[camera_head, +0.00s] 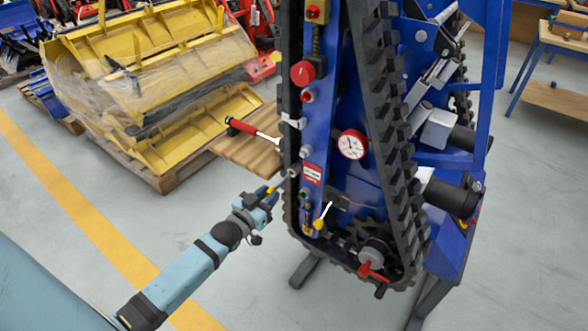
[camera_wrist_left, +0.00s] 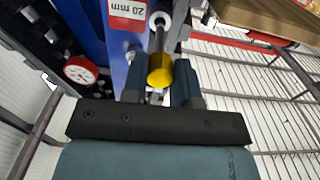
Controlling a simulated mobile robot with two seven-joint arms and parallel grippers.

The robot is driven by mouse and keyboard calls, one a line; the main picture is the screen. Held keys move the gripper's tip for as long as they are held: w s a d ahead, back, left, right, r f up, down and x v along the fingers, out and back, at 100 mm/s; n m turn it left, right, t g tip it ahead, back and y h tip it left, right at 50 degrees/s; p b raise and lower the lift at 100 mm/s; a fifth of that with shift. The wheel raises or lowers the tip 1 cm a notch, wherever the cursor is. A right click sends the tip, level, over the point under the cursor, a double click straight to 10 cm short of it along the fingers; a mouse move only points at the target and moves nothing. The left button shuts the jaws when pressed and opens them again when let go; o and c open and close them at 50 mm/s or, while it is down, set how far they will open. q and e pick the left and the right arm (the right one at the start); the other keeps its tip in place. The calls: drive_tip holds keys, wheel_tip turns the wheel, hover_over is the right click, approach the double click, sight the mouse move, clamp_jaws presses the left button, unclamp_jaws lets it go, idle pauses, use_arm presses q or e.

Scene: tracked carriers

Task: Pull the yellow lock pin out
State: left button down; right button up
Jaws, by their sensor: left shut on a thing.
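The yellow lock pin (camera_wrist_left: 160,71) shows in the left wrist view as a round yellow knob on a grey shaft. The shaft runs up toward a pale round collar (camera_wrist_left: 160,20) on the blue frame; how deep its tip sits in the collar cannot be told. My left gripper (camera_head: 271,193) is shut on the knob, one finger on each side. In the head view the knob (camera_head: 271,189) is a small yellow spot at the fingertips, left of the blue tracked carrier (camera_head: 330,110). My right gripper is not in view.
A red-handled lever (camera_head: 245,126) sticks out left above my left gripper. A yellow-tipped lever (camera_head: 321,222), a dial gauge (camera_head: 352,145) and a black track (camera_head: 398,160) are on the carrier. A wooden pallet (camera_head: 180,170) with yellow buckets stands behind. Floor left of the gripper is clear.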

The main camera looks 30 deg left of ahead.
use_arm(q)
drive_tip(key=shift+s, duration=0.35)
drive_tip(key=shift+s+a+p, duration=0.2)
drive_tip(key=shift+s+p, duration=0.95)
drive_tip(key=shift+s, duration=0.6)
drive_tip(key=c, duration=1.4)
unclamp_jaws()
drive_tip(key=c, duration=0.4)
